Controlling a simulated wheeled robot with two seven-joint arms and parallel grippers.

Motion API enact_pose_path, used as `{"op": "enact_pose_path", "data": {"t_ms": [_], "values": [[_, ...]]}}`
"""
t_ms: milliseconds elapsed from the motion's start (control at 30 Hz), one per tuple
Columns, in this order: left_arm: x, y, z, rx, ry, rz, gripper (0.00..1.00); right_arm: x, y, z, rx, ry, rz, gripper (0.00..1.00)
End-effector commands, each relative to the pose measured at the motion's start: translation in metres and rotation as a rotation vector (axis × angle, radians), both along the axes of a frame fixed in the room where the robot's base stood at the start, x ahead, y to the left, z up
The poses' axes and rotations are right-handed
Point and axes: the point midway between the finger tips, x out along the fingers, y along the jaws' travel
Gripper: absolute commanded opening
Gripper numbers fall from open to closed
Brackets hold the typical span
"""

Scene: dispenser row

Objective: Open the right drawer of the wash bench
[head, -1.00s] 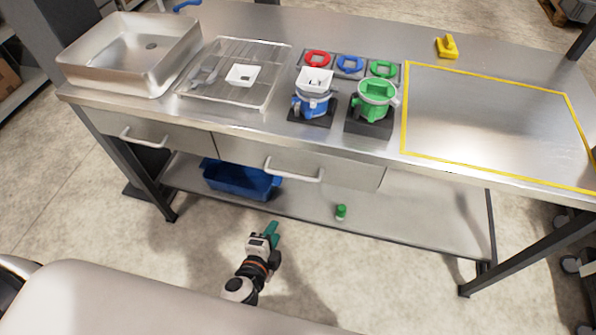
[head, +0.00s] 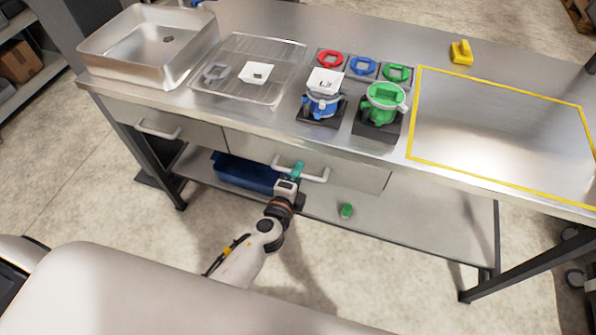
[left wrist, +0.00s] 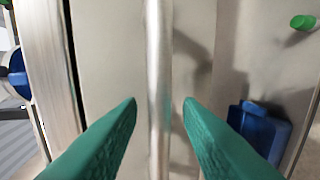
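The wash bench (head: 285,117) has two drawers under its top. The right drawer (head: 355,173) is shut, with a pale bar handle (head: 316,178) across its front. My left gripper (head: 298,168) is at the middle of this handle. In the left wrist view the left gripper (left wrist: 160,103) has its two green fingers apart, one on each side of the handle bar (left wrist: 158,70). Neither finger visibly touches the bar, and I cannot tell how deep the bar sits between them. The left drawer (head: 190,130) is also shut. My right gripper is not in view.
A blue bin (head: 235,172) and a small green-topped item (head: 346,211) are on the lower shelf (head: 420,220). On top are a sink basin (head: 130,60), a wire rack (head: 235,85), a blue dispenser (head: 322,105) and a green dispenser (head: 382,104). Floor in front is clear.

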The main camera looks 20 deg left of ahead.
Motion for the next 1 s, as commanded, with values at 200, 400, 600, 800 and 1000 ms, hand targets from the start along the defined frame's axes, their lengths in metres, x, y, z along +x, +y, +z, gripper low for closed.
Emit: {"op": "enact_pose_path", "data": {"t_ms": [200, 400, 600, 800, 1000], "values": [[0.0092, -0.0005, -0.0017, -0.001, 0.0, 0.0, 0.33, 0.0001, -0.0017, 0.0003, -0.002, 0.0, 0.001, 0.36], [0.0091, -0.0005, -0.0018, -0.001, 0.0, 0.0, 0.33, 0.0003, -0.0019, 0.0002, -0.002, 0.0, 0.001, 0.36], [0.0089, -0.0005, -0.0019, -0.001, 0.001, 0.0, 0.0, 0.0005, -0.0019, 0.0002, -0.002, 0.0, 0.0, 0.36], [0.0088, -0.0005, -0.0021, -0.001, 0.001, -0.001, 0.0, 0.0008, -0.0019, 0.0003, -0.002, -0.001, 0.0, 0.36], [0.0055, -0.0004, -0.0029, 0.0, 0.002, -0.001, 0.0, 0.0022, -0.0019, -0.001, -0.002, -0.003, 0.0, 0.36]]}}
